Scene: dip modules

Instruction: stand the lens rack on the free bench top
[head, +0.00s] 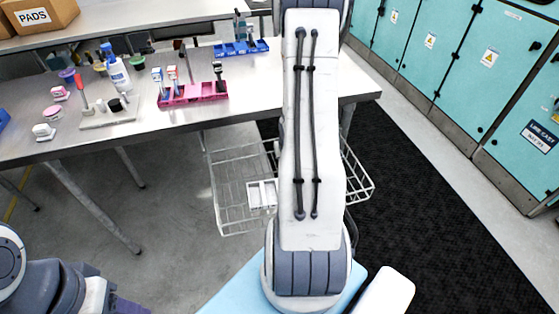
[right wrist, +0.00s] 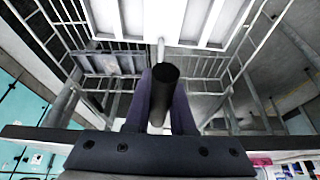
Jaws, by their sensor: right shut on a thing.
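The lens rack is a white slotted frame (head: 262,193) low inside the wire basket, partly hidden behind my right arm in the head view. In the right wrist view the white rack (right wrist: 200,20) fills the top, with a thin stem and a dark round grip (right wrist: 164,88). My right gripper (right wrist: 162,105) is shut on that grip. The grey bench top (head: 265,85) stands beyond the basket; part of it is hidden by my arm. My left gripper (head: 125,304) is only partly in view at the bottom left, and its opening does not show.
The wire basket (head: 222,190) surrounds the rack. Bare bench shows right of the magenta holder. Teal cabinets (head: 470,70) line the right side.

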